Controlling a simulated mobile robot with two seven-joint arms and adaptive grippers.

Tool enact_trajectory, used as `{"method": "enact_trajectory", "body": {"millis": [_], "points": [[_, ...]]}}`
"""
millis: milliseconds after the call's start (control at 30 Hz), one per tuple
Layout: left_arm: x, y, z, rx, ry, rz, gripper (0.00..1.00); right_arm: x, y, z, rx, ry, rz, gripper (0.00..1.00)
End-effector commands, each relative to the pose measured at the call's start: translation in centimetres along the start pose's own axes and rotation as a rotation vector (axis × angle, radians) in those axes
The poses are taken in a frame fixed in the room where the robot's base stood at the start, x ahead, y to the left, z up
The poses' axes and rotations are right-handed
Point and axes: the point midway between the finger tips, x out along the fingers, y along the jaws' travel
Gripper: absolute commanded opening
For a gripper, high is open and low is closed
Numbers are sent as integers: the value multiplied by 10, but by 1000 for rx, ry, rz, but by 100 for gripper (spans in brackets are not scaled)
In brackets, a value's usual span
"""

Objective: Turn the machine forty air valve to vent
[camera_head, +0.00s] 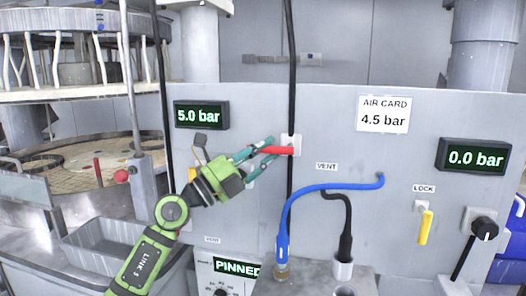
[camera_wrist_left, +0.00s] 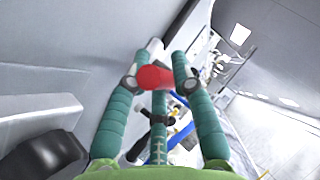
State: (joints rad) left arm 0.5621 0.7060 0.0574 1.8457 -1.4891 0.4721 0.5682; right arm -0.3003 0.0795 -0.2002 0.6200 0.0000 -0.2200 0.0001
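The air valve has a red lever (camera_head: 278,150) on a small white plate (camera_head: 291,141) on the grey panel. The lever lies about level and points left from its plate. A VENT label (camera_head: 326,167) is below and right of it. My left gripper (camera_head: 272,149) reaches in from the left, with its teal fingers on either side of the lever. In the left wrist view the red lever (camera_wrist_left: 153,78) sits between the fingers (camera_wrist_left: 163,72), which look parted; contact is unclear. My right gripper is out of view.
Displays read 5.0 bar (camera_head: 201,115) and 0.0 bar (camera_head: 475,157); an AIR CARD (camera_head: 383,114) reads 4.5 bar. A black cable (camera_head: 291,60) runs down behind the valve. A blue hose (camera_head: 330,187) arches below. A yellow lever (camera_head: 425,228) hangs under LOCK at right.

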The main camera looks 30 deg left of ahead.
Motion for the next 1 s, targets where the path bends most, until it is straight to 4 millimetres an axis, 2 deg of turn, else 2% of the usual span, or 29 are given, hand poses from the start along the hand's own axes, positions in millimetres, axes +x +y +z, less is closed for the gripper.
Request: {"method": "enact_trajectory", "body": {"millis": [333, 467, 567, 1000], "points": [[0, -1, 1, -1, -3, -3, 36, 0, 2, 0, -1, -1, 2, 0], [-6, 0, 1, 0, -2, -1, 36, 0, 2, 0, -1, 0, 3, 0], [-18, 1, 0, -2, -2, 1, 36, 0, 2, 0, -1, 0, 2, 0], [-96, 0, 0, -4, -3, -1, 36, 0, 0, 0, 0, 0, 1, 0]]}}
